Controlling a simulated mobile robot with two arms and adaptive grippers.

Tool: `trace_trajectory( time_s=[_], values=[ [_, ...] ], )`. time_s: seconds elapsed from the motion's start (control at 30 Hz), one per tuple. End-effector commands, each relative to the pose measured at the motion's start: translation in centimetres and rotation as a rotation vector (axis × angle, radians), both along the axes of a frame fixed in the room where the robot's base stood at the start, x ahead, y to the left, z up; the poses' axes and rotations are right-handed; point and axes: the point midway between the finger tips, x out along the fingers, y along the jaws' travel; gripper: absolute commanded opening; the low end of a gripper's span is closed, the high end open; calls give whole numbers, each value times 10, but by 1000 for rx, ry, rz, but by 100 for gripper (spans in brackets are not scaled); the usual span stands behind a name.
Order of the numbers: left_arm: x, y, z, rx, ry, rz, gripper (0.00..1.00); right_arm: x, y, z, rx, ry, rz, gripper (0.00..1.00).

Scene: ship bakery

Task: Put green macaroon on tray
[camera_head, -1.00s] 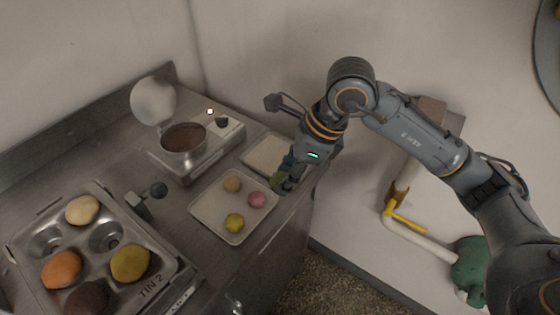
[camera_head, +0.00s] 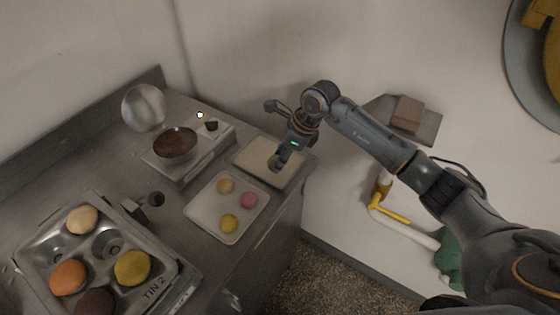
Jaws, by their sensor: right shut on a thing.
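My right gripper (camera_head: 279,164) is shut on the green macaroon (camera_head: 271,162), of which only a small part shows beside the fingers. The gripper points down over the pale, empty tray (camera_head: 254,158) at the back right of the counter. I cannot tell whether the macaroon touches the tray. In front of it, a second pale tray (camera_head: 208,223) holds an orange-tan macaroon (camera_head: 225,186), a pink macaroon (camera_head: 248,200) and a yellow macaroon (camera_head: 229,223). My left gripper is out of view.
A metal tin marked TIN 2 (camera_head: 160,287) with several buns stands at the front left. A pan of brown filling (camera_head: 175,143) sits on a burner behind the trays. The counter's right edge runs close beside both trays.

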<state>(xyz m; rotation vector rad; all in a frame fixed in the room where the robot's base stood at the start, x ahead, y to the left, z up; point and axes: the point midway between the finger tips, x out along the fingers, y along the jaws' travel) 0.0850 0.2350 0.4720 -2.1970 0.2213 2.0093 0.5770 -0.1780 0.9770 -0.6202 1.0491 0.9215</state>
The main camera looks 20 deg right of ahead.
Motion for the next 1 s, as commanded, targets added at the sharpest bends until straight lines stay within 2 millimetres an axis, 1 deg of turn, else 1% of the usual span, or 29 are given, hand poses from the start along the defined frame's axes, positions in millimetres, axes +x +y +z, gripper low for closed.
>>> trace_trajectory(
  time_s=[0.07, 0.1, 0.2, 0.3, 0.63, 0.67, 0.7, 0.77, 1.0],
  values=[
    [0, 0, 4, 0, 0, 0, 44, 5, -2, -7, 0, 3, -3, 25],
    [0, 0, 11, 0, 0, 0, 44, 3, -1, -11, 2, 7, 0, 25],
    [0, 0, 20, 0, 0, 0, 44, 3, -1, -25, 1, 6, -1, 25],
    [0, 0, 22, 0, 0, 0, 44, 4, -1, -34, 0, 2, -1, 25],
    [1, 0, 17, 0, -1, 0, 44, 4, -2, -39, 0, 0, 0, 25],
    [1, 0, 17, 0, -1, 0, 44, 4, -2, -39, 0, 0, 0, 42],
    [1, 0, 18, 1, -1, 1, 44, 4, -2, -38, 0, 0, 0, 50],
    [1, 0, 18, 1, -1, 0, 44, 4, -2, -38, 0, 0, 0, 62],
    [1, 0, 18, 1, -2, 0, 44, 4, -2, -38, 0, 0, 0, 63]
  ],
)
